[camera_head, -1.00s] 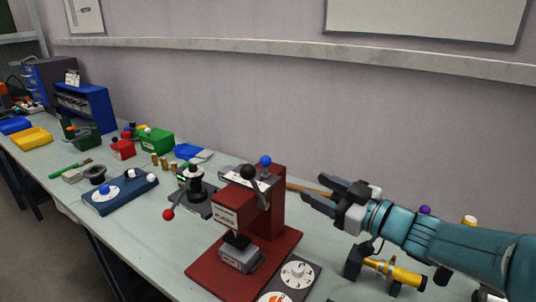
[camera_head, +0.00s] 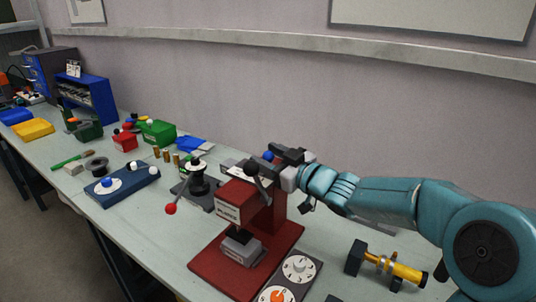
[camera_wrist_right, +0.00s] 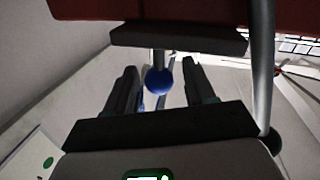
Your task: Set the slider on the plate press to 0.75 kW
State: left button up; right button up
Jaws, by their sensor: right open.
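The plate press is a red stand with a red head (camera_head: 235,203) on a red base plate (camera_head: 205,268), at the middle of the head view. A blue ball knob (camera_head: 268,157) shows at the top of its column, partly behind my right gripper (camera_head: 279,153). In the right wrist view the blue knob (camera_wrist_right: 158,80) sits on a short stem below a dark bar (camera_wrist_right: 180,38). It lies between my two open fingers in that picture; whether they touch it I cannot tell. The scale marks are not readable. My left gripper is not in view.
A dial panel (camera_head: 300,268) lies right of the base plate, and a yellow cylinder device (camera_head: 385,265) farther right. A red-knobbed hand press (camera_head: 197,180) stands to the left. The wall is behind.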

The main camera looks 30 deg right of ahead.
jog(key=shift+w, duration=0.25)
jog(key=shift+s+r, duration=0.1)
jog(key=shift+s, duration=0.05)
